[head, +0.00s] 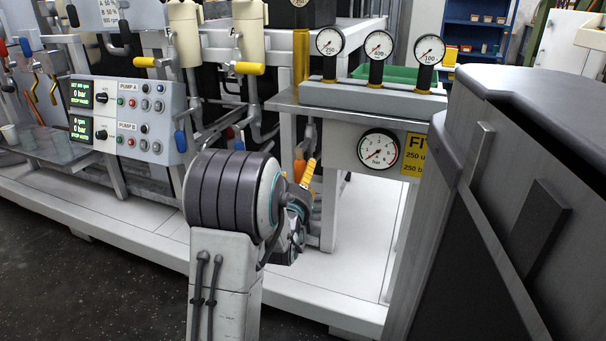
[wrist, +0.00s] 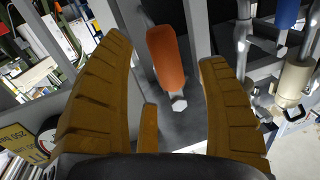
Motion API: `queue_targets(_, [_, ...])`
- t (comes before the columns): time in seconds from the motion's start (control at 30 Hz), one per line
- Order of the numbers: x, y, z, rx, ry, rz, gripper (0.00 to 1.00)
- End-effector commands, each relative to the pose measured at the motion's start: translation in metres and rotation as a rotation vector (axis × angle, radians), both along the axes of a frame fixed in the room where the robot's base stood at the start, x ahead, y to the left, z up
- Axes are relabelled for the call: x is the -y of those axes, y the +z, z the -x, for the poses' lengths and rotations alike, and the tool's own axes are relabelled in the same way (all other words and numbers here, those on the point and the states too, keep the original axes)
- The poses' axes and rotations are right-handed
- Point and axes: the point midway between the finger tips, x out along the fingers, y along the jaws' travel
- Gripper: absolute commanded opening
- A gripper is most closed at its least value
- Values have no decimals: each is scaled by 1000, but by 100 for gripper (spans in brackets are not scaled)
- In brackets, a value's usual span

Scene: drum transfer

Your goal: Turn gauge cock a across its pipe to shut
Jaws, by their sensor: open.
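An orange lever handle (wrist: 166,58), which looks like a gauge cock's, shows in the wrist view with a hex nut (wrist: 179,103) at its near end. No label marks which cock it is. My gripper (wrist: 167,48) is open, with one ridged yellow finger on each side of the handle and visible gaps between. It is not closed on the handle. In the head view a piece of orange (head: 299,169) shows beside a yellow finger of my gripper (head: 307,174); my arm hides most of the rest. The pipe behind the handle is not clear.
A large dial gauge (head: 379,148) sits on a panel beside a yellow sign (head: 415,155). Several small gauges (head: 379,45) stand on a rail above. A pump control panel (head: 128,118) and yellow-handled valves (head: 248,68) are to the left. Grey frame posts stand close around the handle.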

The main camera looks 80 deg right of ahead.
Motion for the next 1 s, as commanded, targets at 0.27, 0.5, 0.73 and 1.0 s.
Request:
queue_targets(0.27, [26,-1,1,0,1,-1,68])
queue_targets(0.5, [35,0,1,0,1,-1,68])
queue_targets(0.73, [36,0,1,0,1,-2,68])
queue_targets(1.0, [35,0,1,0,1,-1,53])
